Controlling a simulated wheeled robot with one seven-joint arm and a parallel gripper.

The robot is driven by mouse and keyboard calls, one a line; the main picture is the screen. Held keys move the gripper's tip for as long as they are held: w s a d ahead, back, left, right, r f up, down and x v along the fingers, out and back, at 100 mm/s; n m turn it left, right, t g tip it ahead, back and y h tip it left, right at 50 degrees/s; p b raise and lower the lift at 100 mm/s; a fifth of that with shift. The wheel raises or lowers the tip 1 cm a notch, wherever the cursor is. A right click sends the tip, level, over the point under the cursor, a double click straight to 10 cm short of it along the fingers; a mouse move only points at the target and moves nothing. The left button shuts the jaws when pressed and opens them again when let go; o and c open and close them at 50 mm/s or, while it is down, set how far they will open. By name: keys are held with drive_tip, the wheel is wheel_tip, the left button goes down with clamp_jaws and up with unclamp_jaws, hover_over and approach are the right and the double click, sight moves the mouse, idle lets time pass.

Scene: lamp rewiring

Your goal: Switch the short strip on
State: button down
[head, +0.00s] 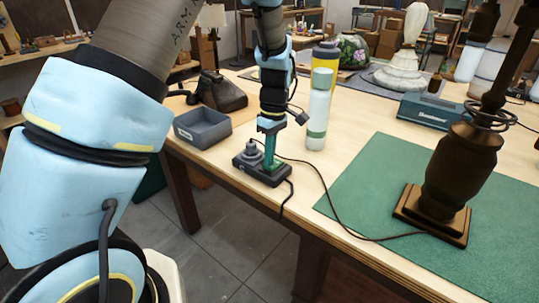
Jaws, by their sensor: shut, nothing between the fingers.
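The short strip (250,170) is a dark power strip lying near the table's front left edge. A grey plug-like piece (252,151) stands on its left end, and a dark cord hangs from its right end over the table edge. My gripper (271,164) points straight down with green fingers over the strip's middle to right part. Its fingers are shut and empty, with the tips at or very close to the strip's top. The fingers hide that part of the strip, so I cannot see the switch or whether they touch it.
A grey bin (203,128) stands left of the strip. A white-green bottle (319,108) and a yellow bottle (326,57) stand close right of my arm. A brown lamp (452,180) stands on a green mat (365,165), its cord running toward the strip.

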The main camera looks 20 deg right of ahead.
drive_tip(key=shift+s+a+f, duration=0.1)
drive_tip(key=shift+a+f, duration=0.05)
drive_tip(key=shift+f, duration=0.3)
drive_tip(key=shift+r, duration=0.15)
drive_tip(key=shift+w+d+r+p, duration=0.3)
drive_tip(key=shift+w+d+p, duration=0.1)
drive_tip(key=shift+d, duration=0.3)
